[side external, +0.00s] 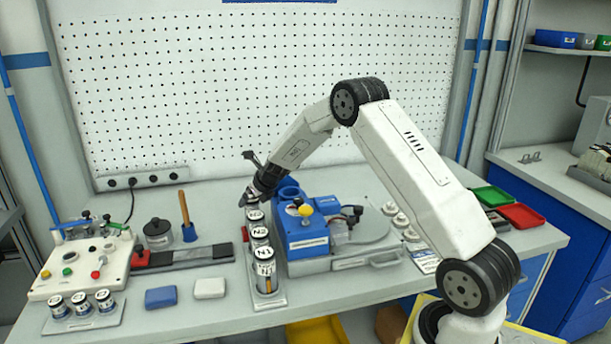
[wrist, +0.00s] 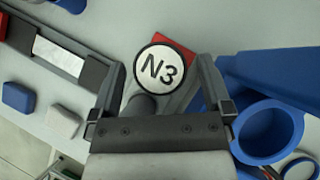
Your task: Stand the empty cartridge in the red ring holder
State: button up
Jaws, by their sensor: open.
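A row of upright cartridges with white lids stands on a rack in the side view. The rearmost shows the lid N3 (side external: 255,216), with N2 (side external: 260,233) and N1 (side external: 262,250) in front. A clearer cartridge (side external: 266,280) stands at the front end; I cannot tell which is empty. My gripper (side external: 248,199) is open just above the rear of the row. In the wrist view the N3 lid (wrist: 160,70) lies between the open fingertips (wrist: 161,62), with no clear contact. A red part (wrist: 183,47) shows beside N3; its ring shape is hidden.
A blue machine (side external: 303,228) with a blue cup-like opening (wrist: 268,130) stands close right of the row. A control box (side external: 75,268), three capped jars (side external: 80,303), a blue block (side external: 161,297) and a white block (side external: 209,288) lie left. The pegboard is behind.

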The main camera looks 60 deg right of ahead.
jog(key=v, duration=0.9)
jog(key=shift+s, duration=0.1)
jog(key=shift+a, duration=0.15)
dwell(0.4)
jog(key=s+a+n, duration=0.1)
jog(key=a+n, duration=0.2)
jog(key=s+a+n, duration=0.2)
jog(key=n, duration=0.2)
jog(key=s+a+n+g+y, duration=0.1)
jog(key=s+a+n, duration=0.1)
jog(key=a+n, duration=0.1)
jog(key=shift+a+f+n, duration=0.2)
jog(key=shift+a+n, duration=0.1)
jog(key=s+a+n, duration=0.2)
jog(key=n, duration=0.1)
jog(key=s+a+n+g, duration=0.1)
jog(key=s+a+n, duration=0.1)
jog(key=n, duration=0.1)
jog(key=s+a+n, duration=0.2)
jog(key=n, duration=0.1)
jog(key=shift+f, duration=0.35)
jog(key=s+a+f+n+g, duration=0.1)
jog(key=s+a+n, duration=0.2)
jog(key=s+n, duration=0.4)
jog(key=s+a+f+n+g, duration=0.1)
jog(key=s+a+n, duration=0.3)
jog(key=s+n, duration=0.3)
jog(key=n, duration=0.4)
jog(key=shift+n+g, duration=0.3)
jog(key=shift+g, duration=0.1)
